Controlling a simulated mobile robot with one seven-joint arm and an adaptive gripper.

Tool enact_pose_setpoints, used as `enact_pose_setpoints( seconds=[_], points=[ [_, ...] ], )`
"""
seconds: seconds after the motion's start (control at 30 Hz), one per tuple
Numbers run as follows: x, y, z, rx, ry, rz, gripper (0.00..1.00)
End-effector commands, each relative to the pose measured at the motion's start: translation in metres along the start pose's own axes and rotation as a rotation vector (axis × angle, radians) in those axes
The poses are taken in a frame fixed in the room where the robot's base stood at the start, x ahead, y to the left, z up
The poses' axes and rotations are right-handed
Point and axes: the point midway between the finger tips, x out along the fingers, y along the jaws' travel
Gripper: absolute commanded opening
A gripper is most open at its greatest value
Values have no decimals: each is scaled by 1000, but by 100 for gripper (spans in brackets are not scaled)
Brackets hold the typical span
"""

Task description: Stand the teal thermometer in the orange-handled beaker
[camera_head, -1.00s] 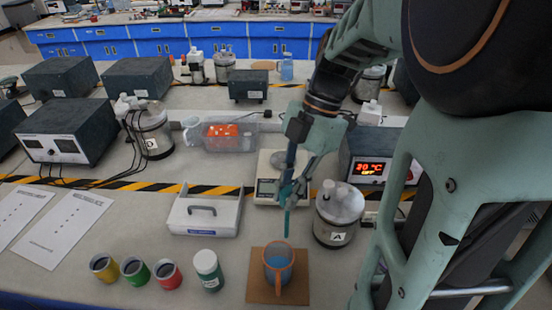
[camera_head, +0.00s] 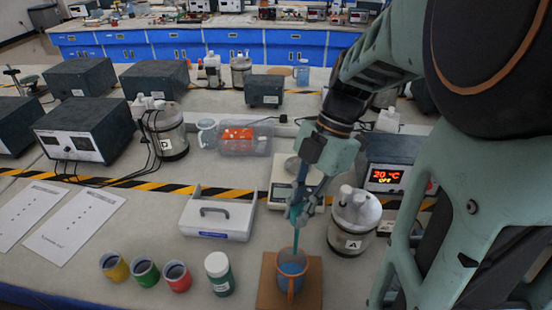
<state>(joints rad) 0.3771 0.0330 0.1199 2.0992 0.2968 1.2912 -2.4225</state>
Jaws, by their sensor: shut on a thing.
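The teal thermometer (camera_head: 296,238) is held upright in my gripper (camera_head: 302,208), which is shut on it. Its lower end points down at the mouth of the orange-handled beaker (camera_head: 291,284). The tip overlaps the beaker's far rim in the picture; I cannot tell whether it is just above or just inside. The beaker stands upright on a brown square board (camera_head: 266,292), holds blue liquid, and its handle faces the front. My fingers partly hide the thermometer's upper part.
A white-lidded teal bottle (camera_head: 220,275) and red, green and yellow cups stand left of the beaker. A jar marked A (camera_head: 353,222) stands close on the right. A balance (camera_head: 283,190) is behind my gripper, and a white carrier (camera_head: 217,216) is behind the bottle.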

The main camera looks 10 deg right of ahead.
Motion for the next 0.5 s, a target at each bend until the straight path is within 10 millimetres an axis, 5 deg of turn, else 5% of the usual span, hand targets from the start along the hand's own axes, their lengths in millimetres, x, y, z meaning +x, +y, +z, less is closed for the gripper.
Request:
enact_pose_setpoints(
  seconds=[0.5],
  points=[
    [37,0,15,0,0,0,0]
  ],
)
